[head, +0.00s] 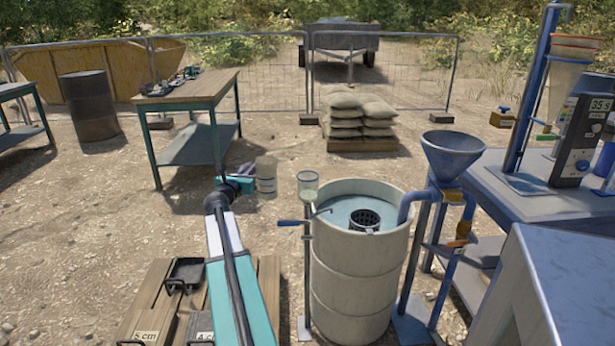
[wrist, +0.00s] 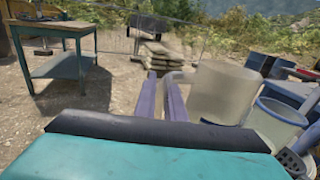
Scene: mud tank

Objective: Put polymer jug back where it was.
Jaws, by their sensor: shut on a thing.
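The polymer jug (head: 265,178) is a pale, translucent cylinder with faint markings on its side. In the head view it hangs upright at the end of my arm, left of the large tank (head: 357,265). In the wrist view the jug (wrist: 226,92) fills the space right of my fingers. My gripper (head: 246,176) is shut on the jug's handle side. In the wrist view the two purple fingers of my gripper (wrist: 160,98) reach forward beside the jug, partly hiding its handle. The jug is in the air, clear of any table.
A green-framed bench (head: 190,88) with small items stands at the back left. Sandbags (head: 360,112) lie on a pallet behind. A small clear cup on a post (head: 308,186) and a blue funnel (head: 453,152) flank the tank.

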